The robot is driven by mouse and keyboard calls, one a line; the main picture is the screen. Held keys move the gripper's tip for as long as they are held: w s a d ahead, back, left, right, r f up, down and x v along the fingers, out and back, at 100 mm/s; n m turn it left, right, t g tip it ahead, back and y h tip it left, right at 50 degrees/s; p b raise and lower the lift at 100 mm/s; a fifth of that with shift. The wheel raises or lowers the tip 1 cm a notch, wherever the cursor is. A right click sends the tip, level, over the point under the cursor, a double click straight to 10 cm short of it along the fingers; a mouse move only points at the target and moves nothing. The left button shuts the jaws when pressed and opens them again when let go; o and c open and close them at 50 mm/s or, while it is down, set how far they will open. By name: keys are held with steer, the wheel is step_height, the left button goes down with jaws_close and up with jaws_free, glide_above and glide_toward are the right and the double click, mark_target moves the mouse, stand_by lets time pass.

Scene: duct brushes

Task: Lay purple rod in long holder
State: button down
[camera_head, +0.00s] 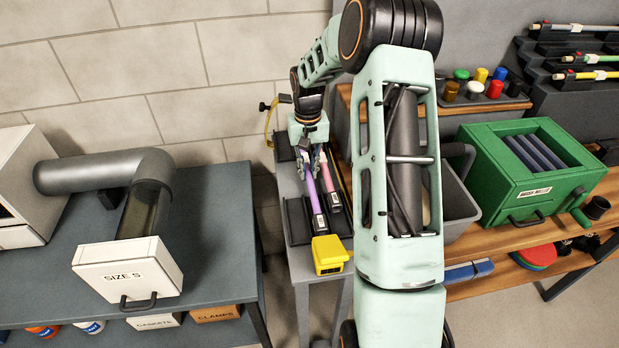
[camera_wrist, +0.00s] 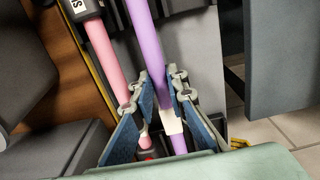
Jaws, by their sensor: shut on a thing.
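The purple rod (camera_head: 311,190) lies lengthwise over the narrow grey stand, with a dark labelled end toward the front. In the wrist view the purple rod (camera_wrist: 146,32) runs between the blue finger pads, with a pale band on it. My gripper (camera_head: 308,158) is shut on it near its far part; the fingertips also show in the wrist view (camera_wrist: 160,80). A pink rod (camera_head: 328,182) lies close beside it on the right, also in the wrist view (camera_wrist: 103,48). The dark long holder (camera_head: 296,221) is under the rods; whether the purple rod touches it I cannot tell.
A yellow block (camera_head: 329,254) sits at the stand's front end. A grey bin (camera_head: 459,205) and green box (camera_head: 530,170) stand to the right. A grey table (camera_head: 215,215) with a pipe and white box (camera_head: 128,272) is on the left, across a gap.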

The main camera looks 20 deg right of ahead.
mark_target(308, 171)
steer(key=shift+r+p, duration=1.55)
steer(key=shift+r, duration=1.15)
